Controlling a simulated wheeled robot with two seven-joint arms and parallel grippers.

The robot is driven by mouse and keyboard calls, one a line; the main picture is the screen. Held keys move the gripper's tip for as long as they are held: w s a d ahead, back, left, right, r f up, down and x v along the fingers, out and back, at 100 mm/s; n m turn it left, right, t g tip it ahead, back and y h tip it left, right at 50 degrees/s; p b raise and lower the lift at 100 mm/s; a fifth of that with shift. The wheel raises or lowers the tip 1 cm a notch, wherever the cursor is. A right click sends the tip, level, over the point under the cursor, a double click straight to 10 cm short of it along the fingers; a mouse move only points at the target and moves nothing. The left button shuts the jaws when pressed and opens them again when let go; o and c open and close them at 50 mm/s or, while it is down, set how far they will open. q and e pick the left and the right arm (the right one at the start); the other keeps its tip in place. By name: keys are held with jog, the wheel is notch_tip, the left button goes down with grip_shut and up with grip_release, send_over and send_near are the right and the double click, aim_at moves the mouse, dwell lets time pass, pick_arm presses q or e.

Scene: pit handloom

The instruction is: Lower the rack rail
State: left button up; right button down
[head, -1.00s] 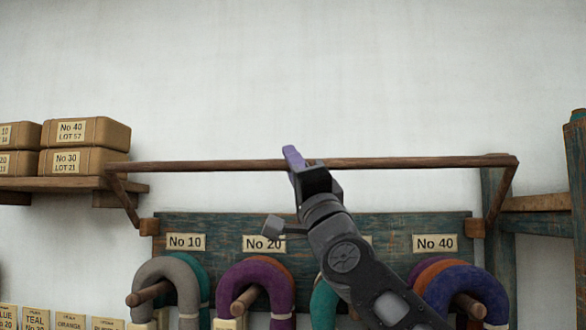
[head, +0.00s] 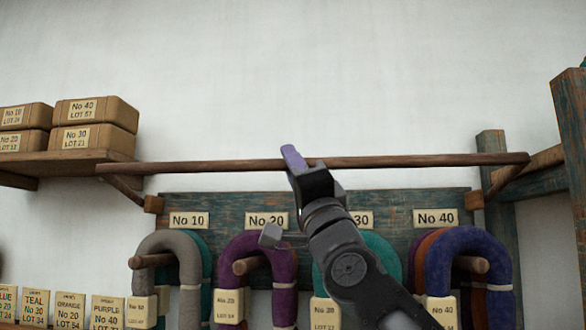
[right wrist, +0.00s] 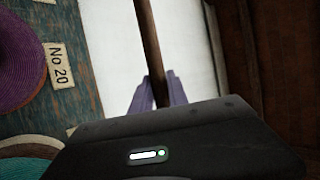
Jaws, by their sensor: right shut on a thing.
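The rack rail (head: 420,160) is a long thin brown wooden bar. It runs across in front of the wall, above the blue-green rack board (head: 390,201). Two side arms join its ends to brackets on the board, and they slope outward from it. My right gripper (head: 293,160) is shut on the rail near its middle, with its purple fingers around the bar. The right wrist view also shows the rail (right wrist: 148,50) between the purple fingers (right wrist: 158,92). My left gripper is not in view.
Yarn hanks hang on pegs below the rail, including a grey one (head: 150,250) and a dark blue one (head: 480,250). Labelled boxes (head: 95,112) sit on a shelf at left. A weathered post (head: 572,140) stands at right.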

jog(key=shift+s+a+f+b, duration=0.1)
jog(key=shift+s+f+b, duration=0.1)
jog(key=shift+f+b, duration=0.4)
jog(key=shift+f, duration=0.15)
jog(key=c, duration=1.3)
grip_release()
jog(key=b+v, duration=0.5)
jog(key=v, duration=0.3)
jog(key=shift+b, duration=0.35)
jog(key=shift+w, duration=0.1)
